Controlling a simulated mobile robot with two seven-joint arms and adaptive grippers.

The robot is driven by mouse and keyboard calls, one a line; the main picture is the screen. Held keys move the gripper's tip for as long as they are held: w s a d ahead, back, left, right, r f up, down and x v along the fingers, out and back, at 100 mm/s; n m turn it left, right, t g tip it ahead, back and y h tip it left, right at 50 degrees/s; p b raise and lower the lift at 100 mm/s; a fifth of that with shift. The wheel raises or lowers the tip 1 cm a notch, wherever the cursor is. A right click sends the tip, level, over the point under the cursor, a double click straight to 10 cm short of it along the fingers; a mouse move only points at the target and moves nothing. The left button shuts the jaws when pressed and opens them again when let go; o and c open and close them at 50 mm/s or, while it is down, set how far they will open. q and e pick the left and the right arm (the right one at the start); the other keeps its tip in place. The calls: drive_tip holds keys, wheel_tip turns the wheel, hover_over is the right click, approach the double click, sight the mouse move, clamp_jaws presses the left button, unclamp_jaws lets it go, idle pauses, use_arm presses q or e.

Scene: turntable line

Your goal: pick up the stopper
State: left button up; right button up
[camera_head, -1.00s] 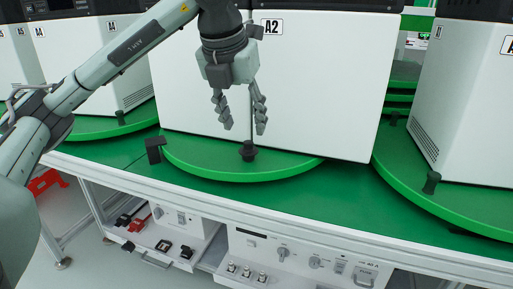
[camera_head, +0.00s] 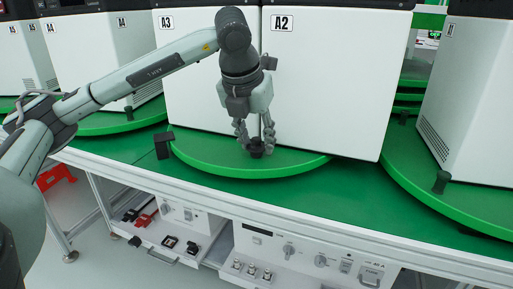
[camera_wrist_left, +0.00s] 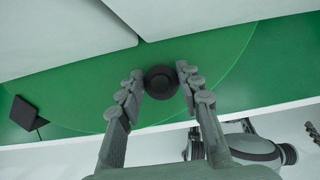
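The stopper (camera_head: 256,152) is a small black knob standing at the front edge of the green turntable (camera_head: 215,166), below the white A2 cabinet. From above, in the left wrist view, it is a round black disc (camera_wrist_left: 161,82). My left gripper (camera_head: 256,140) points down over it with its fingers open. In the left wrist view the fingertips (camera_wrist_left: 160,72) lie on either side of the stopper, close to it. I cannot tell whether a finger touches it.
A black block (camera_head: 163,145) stands left of the turntable. White cabinets (camera_head: 325,85) rise close behind my gripper. A control panel (camera_head: 300,255) and an open drawer (camera_head: 165,235) are below the table edge.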

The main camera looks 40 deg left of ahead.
sight(253, 139)
use_arm(q)
drive_tip(key=shift+c, duration=0.3)
drive_tip(key=shift+r, duration=0.55)
drive_tip(key=r, duration=0.3)
drive_tip(key=shift+s+a+r, duration=0.2)
drive_tip(key=shift+s+r, duration=0.1)
drive_tip(key=shift+s, duration=0.05)
drive_tip(key=s+a+r, duration=0.4)
drive_tip(key=s+r, duration=0.2)
drive_tip(key=s, duration=0.4)
drive_tip(key=shift+r, duration=0.15)
use_arm(e)
drive_tip(key=shift+s+d+f+g, duration=0.1)
drive_tip(key=shift+s+d+g, duration=0.2)
drive_tip(key=shift+s+d, duration=0.25)
use_arm(q)
drive_tip(key=shift+a, duration=0.1)
use_arm(e)
drive_tip(key=shift+a, duration=0.15)
